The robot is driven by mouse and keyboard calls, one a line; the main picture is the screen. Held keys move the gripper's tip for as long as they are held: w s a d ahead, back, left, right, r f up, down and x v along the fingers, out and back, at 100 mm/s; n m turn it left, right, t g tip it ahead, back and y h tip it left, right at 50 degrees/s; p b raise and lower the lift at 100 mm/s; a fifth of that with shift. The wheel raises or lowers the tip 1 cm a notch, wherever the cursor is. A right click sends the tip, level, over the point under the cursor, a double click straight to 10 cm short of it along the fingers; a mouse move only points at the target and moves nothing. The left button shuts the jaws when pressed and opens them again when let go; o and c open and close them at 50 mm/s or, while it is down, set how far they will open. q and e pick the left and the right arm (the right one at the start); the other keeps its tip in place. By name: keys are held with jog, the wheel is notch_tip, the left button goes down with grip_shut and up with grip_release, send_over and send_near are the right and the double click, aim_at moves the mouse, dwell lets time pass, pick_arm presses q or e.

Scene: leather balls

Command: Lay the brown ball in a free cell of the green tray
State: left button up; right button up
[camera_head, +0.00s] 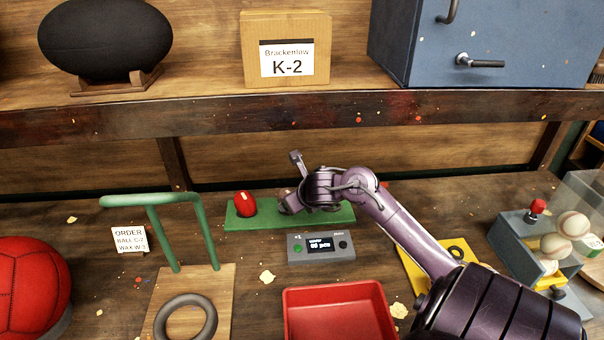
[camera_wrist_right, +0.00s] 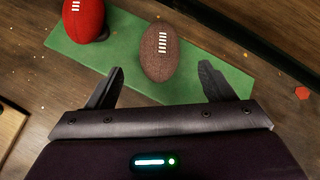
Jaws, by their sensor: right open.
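The green tray (camera_head: 240,223) lies on the bench as a flat strip; it also shows in the right wrist view (camera_wrist_right: 85,60). A red ball (camera_head: 245,204) with white laces rests at its left end, also in the wrist view (camera_wrist_right: 84,19). The brown ball (camera_wrist_right: 159,53), with white laces, is over the tray right of the red one; my gripper mostly hides it in the head view. My right gripper (camera_wrist_right: 161,76) is open, its fingers either side of the brown ball's near end, with gaps on both sides. My left gripper is out of view.
A grey display box (camera_head: 321,246) and a red bin (camera_head: 338,310) stand in front of the tray. A green hooked stand (camera_head: 160,222) is at left, near a big red ball (camera_head: 30,288). A grey rack with baseballs (camera_head: 540,245) is at right. A shelf edge (camera_head: 300,113) runs behind.

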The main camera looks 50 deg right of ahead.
jog(key=v, duration=0.5)
jog(key=shift+p, duration=0.35)
